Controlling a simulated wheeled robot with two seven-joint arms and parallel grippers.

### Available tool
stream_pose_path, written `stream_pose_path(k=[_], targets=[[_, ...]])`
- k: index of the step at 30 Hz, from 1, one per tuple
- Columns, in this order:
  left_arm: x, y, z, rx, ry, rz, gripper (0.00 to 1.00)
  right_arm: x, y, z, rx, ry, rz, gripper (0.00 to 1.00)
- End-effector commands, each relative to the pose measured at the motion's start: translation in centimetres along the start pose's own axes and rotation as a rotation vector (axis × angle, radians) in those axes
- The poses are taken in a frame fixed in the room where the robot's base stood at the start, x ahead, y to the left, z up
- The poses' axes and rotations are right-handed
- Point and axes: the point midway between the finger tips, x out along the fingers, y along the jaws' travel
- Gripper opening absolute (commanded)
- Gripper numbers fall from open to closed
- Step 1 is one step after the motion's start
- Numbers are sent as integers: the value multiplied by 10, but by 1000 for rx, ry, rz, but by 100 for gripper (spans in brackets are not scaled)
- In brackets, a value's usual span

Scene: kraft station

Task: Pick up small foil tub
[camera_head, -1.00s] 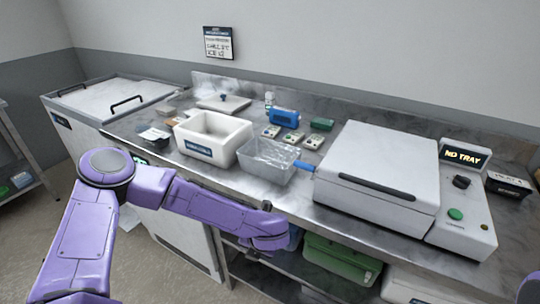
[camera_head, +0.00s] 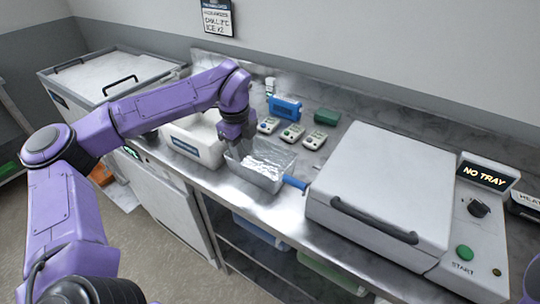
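A shiny, silvery open tub (camera_head: 262,178) stands on the steel counter, right of the white bin; it looks like foil, but I cannot tell whether it is the small foil tub. My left gripper (camera_head: 238,143) points down at the tub's back left corner, over or just inside its rim. Its fingertips are hard to make out, so I cannot tell whether it is open or touches the tub. My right gripper is out of view.
The white bin (camera_head: 190,145) is close on the left, partly behind my arm. A blue handle (camera_head: 295,183) lies between the tub and a large white machine (camera_head: 380,190) reading "NO TRAY". Several small devices (camera_head: 292,134), a blue box (camera_head: 285,107) and a green box (camera_head: 327,117) stand behind.

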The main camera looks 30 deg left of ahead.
Motion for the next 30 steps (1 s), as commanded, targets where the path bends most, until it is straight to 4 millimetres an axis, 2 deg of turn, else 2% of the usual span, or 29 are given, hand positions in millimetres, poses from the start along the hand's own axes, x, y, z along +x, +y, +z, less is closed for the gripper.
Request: stream_pose_path(k=[6,10,16,19,22,27,28,30], targets=[[35,2,1,0,0,6,34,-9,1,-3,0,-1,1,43],[51,2,1,0,0,3,34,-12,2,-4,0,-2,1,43],[80,5,2,1,0,8,34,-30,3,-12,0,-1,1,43],[97,4,2,1,-1,5,34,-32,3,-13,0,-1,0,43],[104,3,2,2,-1,2,34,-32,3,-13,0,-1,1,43],[105,3,2,2,-1,1,34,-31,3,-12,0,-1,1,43],[105,3,2,2,-1,1,28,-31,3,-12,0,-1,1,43],[105,3,2,2,-1,1,5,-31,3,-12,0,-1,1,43]])
